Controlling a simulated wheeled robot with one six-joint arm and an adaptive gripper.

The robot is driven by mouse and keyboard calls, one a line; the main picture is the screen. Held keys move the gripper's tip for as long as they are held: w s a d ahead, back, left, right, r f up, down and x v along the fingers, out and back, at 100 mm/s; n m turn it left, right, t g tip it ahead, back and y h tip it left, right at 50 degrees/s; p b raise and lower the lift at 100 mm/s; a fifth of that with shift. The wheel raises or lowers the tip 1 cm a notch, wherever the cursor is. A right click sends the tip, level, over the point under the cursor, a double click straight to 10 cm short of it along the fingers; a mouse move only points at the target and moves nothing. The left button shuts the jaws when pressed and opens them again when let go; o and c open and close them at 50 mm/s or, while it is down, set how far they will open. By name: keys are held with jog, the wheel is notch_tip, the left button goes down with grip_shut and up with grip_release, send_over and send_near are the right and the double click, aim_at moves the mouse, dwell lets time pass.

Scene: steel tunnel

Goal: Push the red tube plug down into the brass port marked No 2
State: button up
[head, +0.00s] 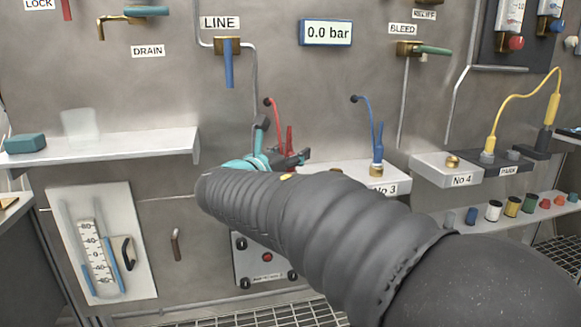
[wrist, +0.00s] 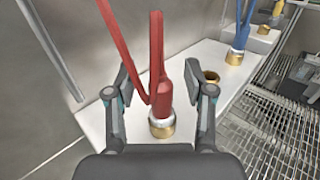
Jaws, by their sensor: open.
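The red tube plug (wrist: 165,88) stands upright on a brass port (wrist: 161,131) in the wrist view, with a pale collar between them. Its red hose loops up from it, and the plug also shows in the head view (head: 290,140). My gripper (wrist: 160,76) is open, one finger on each side of the plug, with gaps visible. An empty brass port (wrist: 210,76) lies just to the right, between the red plug and the blue plug (wrist: 241,38). The blue plug stands in the port labelled No 3 (head: 385,190). No label reading No 2 is visible; my arm hides that shelf front.
The white shelf (wrist: 205,55) meets the steel wall behind. A vertical pipe (wrist: 50,45) runs on the wall at left. An empty No 4 port (head: 453,161) and a yellow plug (head: 487,156) are farther right. Floor grating (wrist: 275,115) lies below the shelf.

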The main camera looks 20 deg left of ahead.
grip_shut()
